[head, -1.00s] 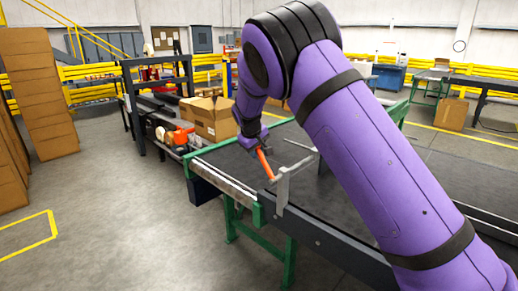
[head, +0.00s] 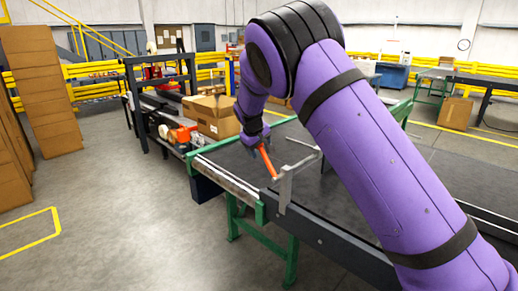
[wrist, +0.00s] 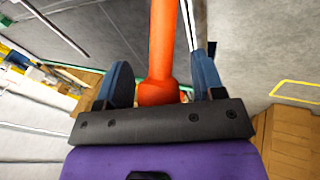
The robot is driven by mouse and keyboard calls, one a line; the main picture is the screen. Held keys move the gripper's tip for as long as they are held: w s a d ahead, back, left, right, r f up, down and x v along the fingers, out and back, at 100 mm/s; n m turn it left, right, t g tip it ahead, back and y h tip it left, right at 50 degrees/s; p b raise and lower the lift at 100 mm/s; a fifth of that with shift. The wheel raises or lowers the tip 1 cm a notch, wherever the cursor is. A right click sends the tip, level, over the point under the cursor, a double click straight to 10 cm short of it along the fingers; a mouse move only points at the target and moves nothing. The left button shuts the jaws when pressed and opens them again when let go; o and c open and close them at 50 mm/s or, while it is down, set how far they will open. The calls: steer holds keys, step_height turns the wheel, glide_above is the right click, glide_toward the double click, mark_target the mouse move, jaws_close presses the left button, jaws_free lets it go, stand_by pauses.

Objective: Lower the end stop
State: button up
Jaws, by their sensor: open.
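The end stop is a grey metal bracket and bar (head: 285,188) standing up at the near end of the dark conveyor. An orange handle (head: 268,161) slants up from it towards my gripper (head: 258,143). In the wrist view, my gripper (wrist: 162,82) is open, with one blue finger on each side of the orange handle (wrist: 164,45). The handle's thick rounded end lies between the fingers, near the black palm. A gap shows beside each finger, so they do not appear to grip it. My arm hides part of the conveyor.
The conveyor (head: 340,205) has a green frame and a rail along its near edge. Stacked cartons (head: 45,105) stand at far left. The floor at left is clear.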

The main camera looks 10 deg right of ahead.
steer(key=v, duration=1)
steer(key=shift+r, duration=0.3)
steer(key=s+d+r+m+y, duration=0.2)
steer(key=s+d+r, duration=0.5)
steer(key=s, duration=0.4)
steer(key=s+d+r+m+y, duration=0.15)
steer(key=s+d+r, duration=0.35)
steer(key=s+d, duration=0.5)
steer(key=s+d+f+m, duration=0.2)
steer(key=s, duration=2.5)
steer(key=shift+f+t, duration=0.15)
steer(key=shift+t, duration=0.25)
steer(key=shift+d+m+h, duration=0.1)
steer(key=shift+m+h, duration=0.15)
